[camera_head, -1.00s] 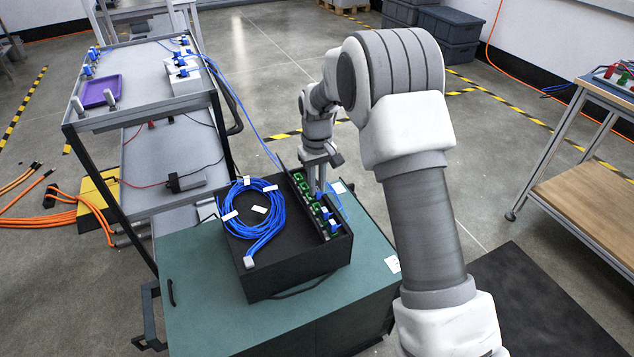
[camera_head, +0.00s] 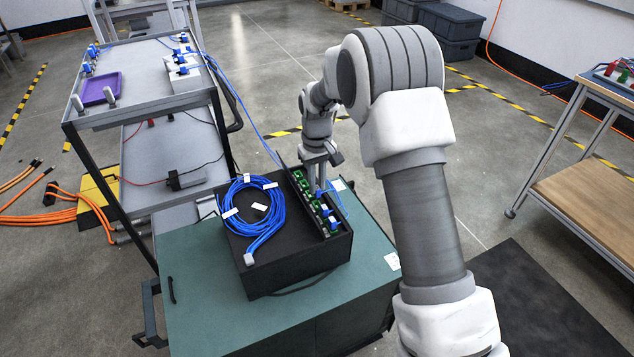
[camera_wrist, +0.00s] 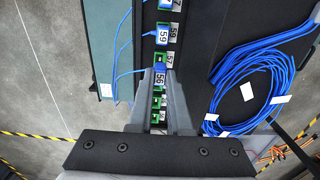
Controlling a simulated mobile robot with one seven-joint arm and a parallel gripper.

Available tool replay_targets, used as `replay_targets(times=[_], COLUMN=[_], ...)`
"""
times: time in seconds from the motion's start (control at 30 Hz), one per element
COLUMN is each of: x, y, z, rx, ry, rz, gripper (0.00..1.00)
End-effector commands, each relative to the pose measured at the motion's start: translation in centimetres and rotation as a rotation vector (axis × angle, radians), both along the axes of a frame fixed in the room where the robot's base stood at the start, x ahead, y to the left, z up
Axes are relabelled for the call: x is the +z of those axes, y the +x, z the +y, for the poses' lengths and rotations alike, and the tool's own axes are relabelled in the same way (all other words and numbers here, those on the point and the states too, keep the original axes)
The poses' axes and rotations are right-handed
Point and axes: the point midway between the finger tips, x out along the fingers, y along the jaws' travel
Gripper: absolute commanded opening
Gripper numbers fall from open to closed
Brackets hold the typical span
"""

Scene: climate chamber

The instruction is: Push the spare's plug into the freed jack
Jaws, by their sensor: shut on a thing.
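My gripper (camera_wrist: 161,76) is shut on a blue plug (camera_wrist: 160,69) at the row of jacks (camera_wrist: 157,103). A thin blue cable (camera_wrist: 128,74) runs from that plug off to the left. Whether the plug is fully seated in a jack is hidden by the fingers. In the head view my gripper (camera_head: 319,186) points down onto the jack panel (camera_head: 302,184) of the black box (camera_head: 290,283). Green jacks show along the panel, and other blue plugs (camera_head: 333,222) sit in it closer to the camera.
A coiled blue cable (camera_head: 233,200) with white tags lies on the box, its pale end plug (camera_head: 249,259) near the front edge. The box stands on a green-topped cabinet (camera_head: 205,300). A cart (camera_head: 140,115) with a purple tray (camera_head: 101,90) stands at left. A workbench (camera_head: 590,180) is at right.

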Motion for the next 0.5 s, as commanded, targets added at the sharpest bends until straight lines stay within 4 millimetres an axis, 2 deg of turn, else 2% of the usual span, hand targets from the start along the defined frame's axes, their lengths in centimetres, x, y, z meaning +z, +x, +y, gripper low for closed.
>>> replay_targets(times=[0.5], x=[-1.3], y=[0.0], z=[0.0], rx=[0.0], ry=[0.0], rz=[0.0], gripper=[0.0])
